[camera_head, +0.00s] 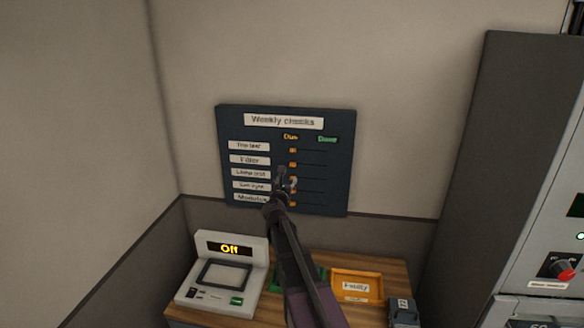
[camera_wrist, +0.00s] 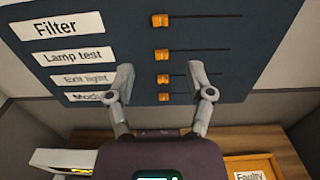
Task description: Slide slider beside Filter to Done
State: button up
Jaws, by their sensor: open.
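A dark wall board (camera_head: 335,195) headed "Weekly checks" has several labelled rows, each with an orange slider on a dark horizontal slot. The Filter label (camera_head: 250,160) is in the second row; its slider (camera_head: 293,165) sits at the left end, under the orange Due label (camera_head: 290,137). The green Done label (camera_head: 327,140) is to the right. In the wrist view the Filter slider (camera_wrist: 160,20) is near the top, above my gripper (camera_wrist: 160,76). My gripper, also in the head view (camera_head: 286,181), is open with nothing seen held, its fingers apart in front of the lower rows.
Other sliders, such as the Lamp test slider (camera_wrist: 162,54), are also at the left, close to the fingers. Below are a wooden table (camera_head: 385,268), a device reading "Off" (camera_head: 230,262) and an orange Faulty tray (camera_head: 378,277). A grey cabinet (camera_head: 470,140) stands right.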

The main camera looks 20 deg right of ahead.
aim_at(293, 165)
jog(key=x, duration=1.2)
jog(key=shift+s, duration=0.1)
grip_shut()
